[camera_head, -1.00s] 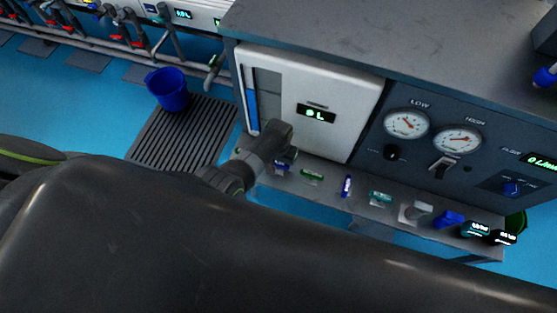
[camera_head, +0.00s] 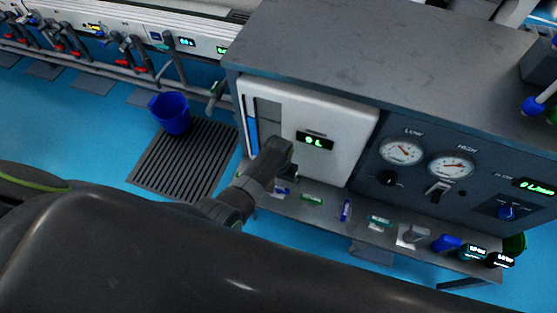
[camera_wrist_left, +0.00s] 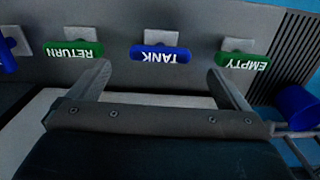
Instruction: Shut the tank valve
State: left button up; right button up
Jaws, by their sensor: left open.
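The tank valve's blue handle (camera_wrist_left: 160,53), marked TANK, lies crosswise on a pale mount in the left wrist view, its lettering upside down. In the head view, what looks like the same blue handle (camera_head: 281,190) shows partly beside my left gripper (camera_head: 284,172). In the left wrist view the gripper's two fingers (camera_wrist_left: 158,68) are spread wide, one on each side of the tank handle in the picture, with nothing between them. I cannot tell how far short of the handle the fingertips are. My right gripper does not show.
Green handles marked RETURN (camera_wrist_left: 73,48) and EMPTY (camera_wrist_left: 243,60) flank the tank handle. A white panel (camera_head: 345,110) reading 0 L stands above the valve shelf, with pressure gauges (camera_head: 451,166) to its right. A blue bucket (camera_head: 170,115) stands by a floor grate (camera_head: 178,162).

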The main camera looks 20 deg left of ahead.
aim_at(278, 188)
pick_arm(q)
notch_tip(278, 188, up, 12)
jog(key=p, duration=0.3)
jog(key=shift+r, duration=0.15)
dwell(0.4)
